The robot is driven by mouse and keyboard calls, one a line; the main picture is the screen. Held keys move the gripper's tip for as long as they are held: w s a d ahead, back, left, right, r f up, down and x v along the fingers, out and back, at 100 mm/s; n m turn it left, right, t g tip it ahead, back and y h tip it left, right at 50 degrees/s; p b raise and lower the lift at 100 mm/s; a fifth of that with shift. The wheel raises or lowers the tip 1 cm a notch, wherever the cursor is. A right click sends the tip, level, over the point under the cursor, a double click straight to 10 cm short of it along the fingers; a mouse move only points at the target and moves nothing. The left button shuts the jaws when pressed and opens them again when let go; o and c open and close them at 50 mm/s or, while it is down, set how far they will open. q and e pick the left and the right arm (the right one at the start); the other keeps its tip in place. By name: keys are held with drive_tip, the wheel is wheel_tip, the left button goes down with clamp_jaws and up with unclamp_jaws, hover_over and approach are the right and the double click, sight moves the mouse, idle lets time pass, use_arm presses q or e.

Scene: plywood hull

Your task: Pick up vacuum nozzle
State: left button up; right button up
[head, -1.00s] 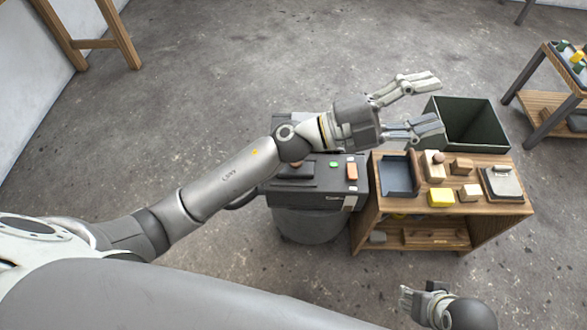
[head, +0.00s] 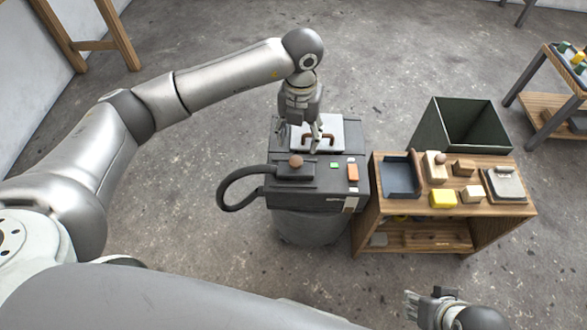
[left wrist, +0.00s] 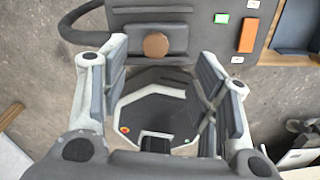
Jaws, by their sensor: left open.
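The vacuum nozzle (head: 294,172) is a dark block with a round brown knob, lying on top of the grey vacuum (head: 330,198) with a black hose (head: 222,190) curving off its left side. In the left wrist view the nozzle (left wrist: 174,37) lies just beyond the fingertips. My left gripper (head: 316,150) points down over the back of the vacuum, open and empty, behind and slightly right of the nozzle. Its fingers stand apart in the left wrist view (left wrist: 162,58). My right gripper (head: 414,302) is at the bottom right, too small to judge.
A white plate (head: 338,128) with a brown handle is on the vacuum's back part. To the right is a wooden bench (head: 420,212) with a dark tray (head: 399,178) and several blocks. A dark open bin (head: 433,130) stands behind it. Floor left of the vacuum is clear.

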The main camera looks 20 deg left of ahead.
sight(296, 161)
use_arm(q)
wheel_tip(296, 161, down, 5)
drive_tip(key=shift+s+r+b, duration=0.1)
drive_tip(key=shift+b, duration=0.25)
drive_tip(key=f, duration=0.2)
drive_tip(key=f+b, duration=0.1)
drive_tip(key=f, duration=0.1)
drive_tip(key=shift+s+a+f, duration=0.1)
drive_tip(key=shift+s+a, duration=0.1)
drive_tip(key=shift+s, duration=0.15)
drive_tip(key=shift+f, duration=0.4)
drive_tip(key=shift+r, duration=0.1)
drive_tip(key=c, duration=1.2)
use_arm(e)
drive_tip(key=shift+f, duration=0.75)
use_arm(q)
drive_tip(key=shift+r, duration=0.1)
drive_tip(key=shift+r, duration=0.3)
wheel_tip(296, 161, up, 2)
drive_tip(key=shift+w+r+p, duration=0.1)
drive_tip(key=shift+p, duration=0.35)
drive_tip(key=s+d+r+p, duration=0.2)
drive_tip(key=s+d+r, duration=0.4)
drive_tip(key=d+r, duration=0.4)
drive_tip(key=shift+s+d, duration=0.25)
drive_tip(key=shift+d, duration=1)
use_arm(e)
drive_tip(key=x, duration=0.3)
drive_tip(key=shift+w, duration=0.15)
